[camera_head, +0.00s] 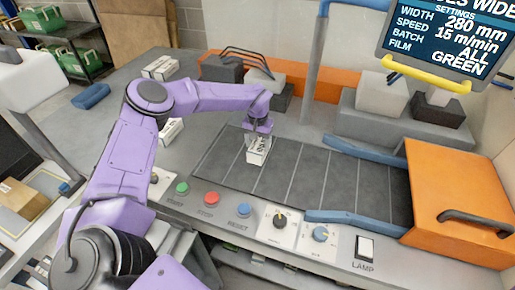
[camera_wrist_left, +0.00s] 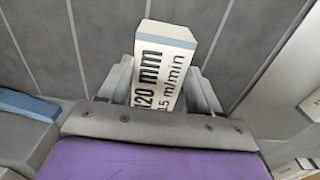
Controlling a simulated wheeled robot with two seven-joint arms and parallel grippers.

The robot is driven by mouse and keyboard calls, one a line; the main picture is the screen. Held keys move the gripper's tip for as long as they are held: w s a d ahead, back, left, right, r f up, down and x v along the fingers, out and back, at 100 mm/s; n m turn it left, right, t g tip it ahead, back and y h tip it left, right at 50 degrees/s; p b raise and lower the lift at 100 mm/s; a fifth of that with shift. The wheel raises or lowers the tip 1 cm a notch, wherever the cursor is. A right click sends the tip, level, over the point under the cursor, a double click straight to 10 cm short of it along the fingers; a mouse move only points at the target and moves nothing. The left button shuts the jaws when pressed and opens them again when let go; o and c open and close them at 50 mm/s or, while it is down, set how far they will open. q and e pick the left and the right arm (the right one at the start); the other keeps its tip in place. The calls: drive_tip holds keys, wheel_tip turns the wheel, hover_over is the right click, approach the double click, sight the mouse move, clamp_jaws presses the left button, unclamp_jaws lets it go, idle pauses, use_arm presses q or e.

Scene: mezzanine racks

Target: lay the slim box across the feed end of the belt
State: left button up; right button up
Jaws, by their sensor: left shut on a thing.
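My left gripper (camera_head: 258,138) is shut on a slim white box (camera_head: 258,154) with black print. In the left wrist view the box (camera_wrist_left: 165,58) sits between the two fingers and its print reads "120 mm" and "15 m/min". The gripper points down over the left part of the dark belt (camera_head: 325,178), the end away from the orange housing. The belt also shows behind the box in the wrist view (camera_wrist_left: 100,35). I cannot tell whether the box touches the belt. My right gripper is not in view.
More white boxes (camera_head: 160,67) lie left of the belt, one partly behind my arm (camera_head: 171,131). Blue guide rails (camera_head: 355,218) flank the belt before the orange housing (camera_head: 460,195). A button panel (camera_head: 245,211) runs along the front. A screen (camera_head: 450,35) hangs upper right.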

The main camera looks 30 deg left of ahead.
sight(256, 146)
use_arm(q)
drive_tip(key=f, duration=0.3)
drive_tip(key=shift+a+f, duration=0.3)
drive_tip(key=shift+a, duration=0.05)
drive_tip(key=shift+w+a+f, duration=0.1)
drive_tip(key=shift+a+f, duration=0.05)
drive_tip(key=shift+f, duration=0.05)
drive_tip(key=shift+f+b, duration=0.15)
drive_tip(key=shift+b, duration=0.15)
drive_tip(key=o, duration=1.1)
drive_tip(key=shift+c, duration=0.2)
drive_tip(key=shift+o, duration=0.9)
